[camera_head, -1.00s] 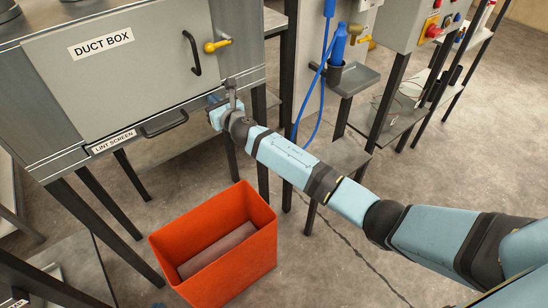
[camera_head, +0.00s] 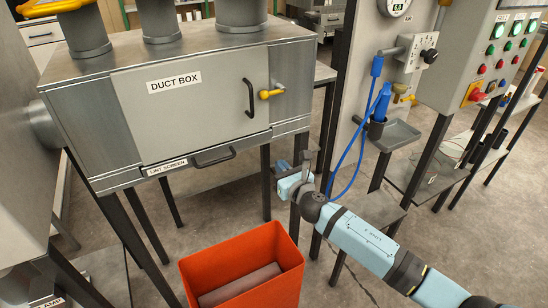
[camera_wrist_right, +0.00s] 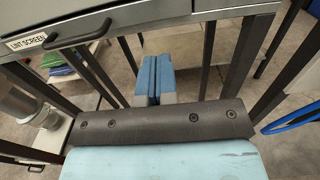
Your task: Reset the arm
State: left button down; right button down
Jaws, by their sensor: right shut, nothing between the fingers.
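My right gripper (camera_head: 284,170) is in front of and below the right end of the duct box (camera_head: 196,98). Its arm reaches in from the lower right. In the right wrist view its two blue fingers (camera_wrist_right: 154,75) are together with nothing between them. The lint screen handle (camera_head: 213,157) is above and left of it and apart from it. The lint screen front with its handle also shows at the top left of the wrist view (camera_wrist_right: 78,34). My left gripper is out of view.
An orange bin (camera_head: 285,262) with a grey-brown piece inside stands on the floor below the box. A stand with a blue nozzle and hose (camera_head: 381,103) is at the right, near my arm. A control panel (camera_head: 470,75) is farther right. Dark table legs surround the gripper.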

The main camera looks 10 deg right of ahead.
jog(key=s+d+f+n+g+h, duration=0.15)
jog(key=s+f+n, duration=0.45)
jog(key=s+n, duration=0.6)
jog(key=s+d+f+n+g, duration=0.25)
jog(key=s+f+n, duration=0.35)
jog(key=s+n, duration=0.65)
jog(key=s+d+f+n+g+h, duration=0.1)
jog(key=s+d+f+n+g, duration=0.1)
jog(key=s+f+n, duration=0.75)
jog(key=s+r+n+p, duration=0.1)
jog(key=s+r+p, duration=0.2)
jog(key=r+p, duration=1)
jog(key=shift+s+d+r, duration=0.25)
jog(key=shift+s+r, duration=0.05)
jog(key=shift+r, duration=0.55)
